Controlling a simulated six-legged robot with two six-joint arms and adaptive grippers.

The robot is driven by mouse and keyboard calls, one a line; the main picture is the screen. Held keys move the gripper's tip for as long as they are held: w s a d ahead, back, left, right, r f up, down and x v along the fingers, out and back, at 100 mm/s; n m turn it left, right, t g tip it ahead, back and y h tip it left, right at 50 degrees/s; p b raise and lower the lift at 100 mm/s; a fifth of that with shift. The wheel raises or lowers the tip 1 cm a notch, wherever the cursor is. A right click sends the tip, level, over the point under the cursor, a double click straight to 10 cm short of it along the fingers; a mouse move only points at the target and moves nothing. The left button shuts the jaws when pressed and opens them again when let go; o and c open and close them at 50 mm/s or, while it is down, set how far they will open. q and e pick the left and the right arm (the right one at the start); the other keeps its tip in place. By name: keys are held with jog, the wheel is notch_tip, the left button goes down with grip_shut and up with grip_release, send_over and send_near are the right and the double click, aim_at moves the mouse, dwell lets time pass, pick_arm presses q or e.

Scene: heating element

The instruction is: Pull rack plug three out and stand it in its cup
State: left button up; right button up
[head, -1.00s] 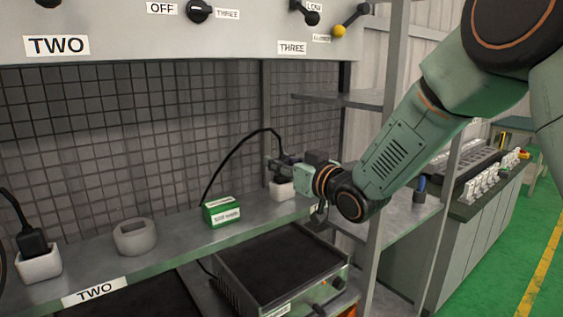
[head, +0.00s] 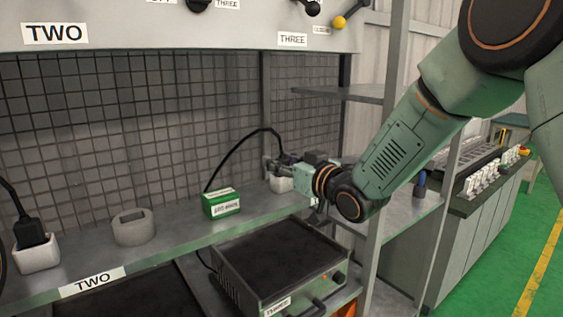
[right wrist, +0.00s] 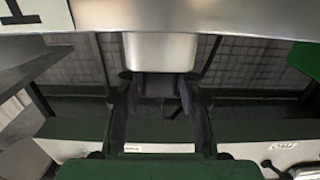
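Rack plug three is the dark block (right wrist: 158,84) in the right wrist view, next to the pale metal-looking face of its cup (right wrist: 160,52). In the head view that white cup (head: 281,185) stands on the shelf near the right post, and a black cable (head: 238,150) loops up and over to the plug. My right gripper (head: 279,165) is just above the cup, mostly hiding the plug. In the wrist view its two dark fingers (right wrist: 160,108) flank the plug; I cannot tell whether they touch it. My left gripper is not in view.
On the shelf (head: 178,240) stand a green box (head: 221,203), an empty grey holder (head: 134,228) and another white cup (head: 37,259) with a black plug (head: 31,232). A hot plate unit (head: 280,262) sits below. A metal post (head: 381,190) rises close beside my right arm.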

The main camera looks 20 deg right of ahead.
jog(key=o, duration=0.3)
jog(key=shift+s, duration=0.1)
jog(key=v, duration=1.2)
jog(key=shift+d, duration=0.1)
dwell(0.4)
jog(key=shift+s, duration=0.1)
